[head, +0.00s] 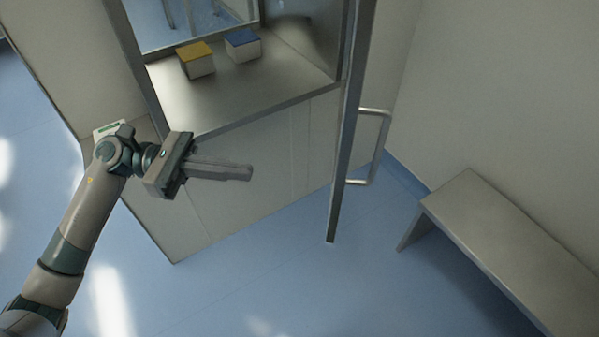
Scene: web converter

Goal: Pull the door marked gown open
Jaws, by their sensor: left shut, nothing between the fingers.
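A grey-framed door (345,125) stands almost edge-on to me, right of centre in the head view. Its lower end is just above the blue floor. A D-shaped metal pull handle (383,147) sticks out from its right side. No gown marking can be read at this angle. My left gripper (251,172) is shut and empty. It points right, to the left of the door and apart from both door and handle. My right gripper is not in view.
A steel ledge (250,98) in a wall opening holds a yellow-topped box (197,62) and a blue-topped box (243,45). A pale panel lies below it. A metal bench (510,235) stands right of the door. Blue floor (290,290) in front is clear.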

